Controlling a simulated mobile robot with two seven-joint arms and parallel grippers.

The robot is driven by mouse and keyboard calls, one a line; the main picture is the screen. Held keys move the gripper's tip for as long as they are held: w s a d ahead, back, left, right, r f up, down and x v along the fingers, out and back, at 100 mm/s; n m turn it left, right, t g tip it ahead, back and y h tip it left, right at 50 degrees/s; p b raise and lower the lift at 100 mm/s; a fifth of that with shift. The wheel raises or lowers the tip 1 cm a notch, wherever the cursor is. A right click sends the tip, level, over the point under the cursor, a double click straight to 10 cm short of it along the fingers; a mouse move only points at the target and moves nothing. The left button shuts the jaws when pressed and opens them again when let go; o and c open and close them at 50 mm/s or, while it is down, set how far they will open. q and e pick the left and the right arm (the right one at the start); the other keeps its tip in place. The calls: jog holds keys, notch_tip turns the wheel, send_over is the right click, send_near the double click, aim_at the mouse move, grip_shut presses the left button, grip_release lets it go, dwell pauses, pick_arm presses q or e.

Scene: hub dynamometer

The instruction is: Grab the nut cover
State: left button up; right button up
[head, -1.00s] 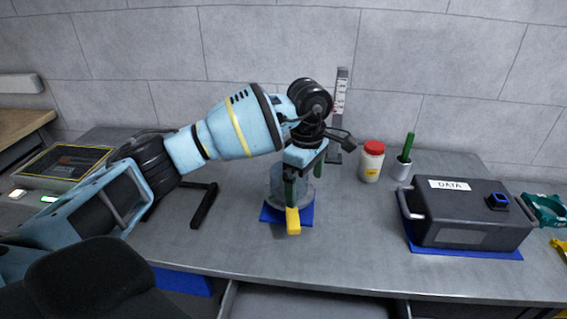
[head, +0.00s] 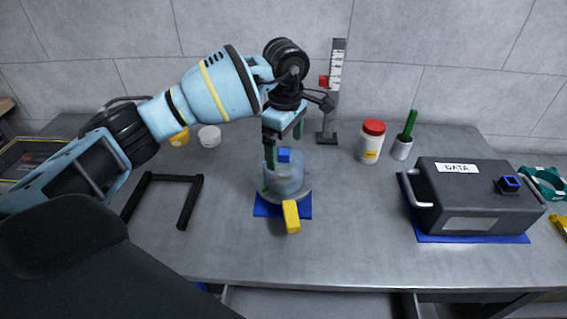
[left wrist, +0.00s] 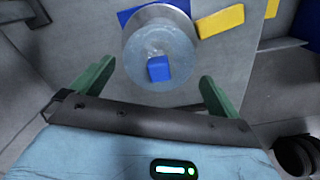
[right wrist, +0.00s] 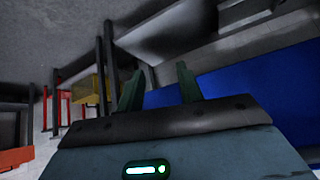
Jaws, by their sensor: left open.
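A round, greyish dome-like piece with a small blue block (head: 284,155) on top, which I take for the nut cover (head: 287,184), stands on a blue mat (head: 264,209) near the middle of the bench. My left gripper (head: 283,146) is open just above it, fingers pointing down. In the left wrist view the nut cover (left wrist: 160,40) lies ahead of the left gripper (left wrist: 158,74), with the blue block (left wrist: 158,69) between the fingertips. No grip on it shows. My right gripper (right wrist: 160,72) shows only in its wrist view, open and empty, away from the nut cover.
A yellow bar (head: 291,216) sticks out at the front of the mat. A black DATA box (head: 470,200), a red-lidded jar (head: 371,143) and a cup with a green handle (head: 402,149) stand to the right. A black frame (head: 188,205) lies left; a ruler stand (head: 335,90) is behind.

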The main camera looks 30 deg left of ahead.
aim_at(286, 166)
pick_arm(q)
jog(key=shift+f, duration=1.45)
notch_tip(286, 166, down, 4)
jog(key=shift+f+p, duration=0.1)
jog(key=shift+p, duration=0.25)
pick_arm(e)
jog(key=shift+w+r, duration=0.55)
jog(key=shift+r, duration=0.05)
pick_arm(q)
jog(key=c, duration=0.6)
pick_arm(e)
jog(key=shift+s+f, duration=0.1)
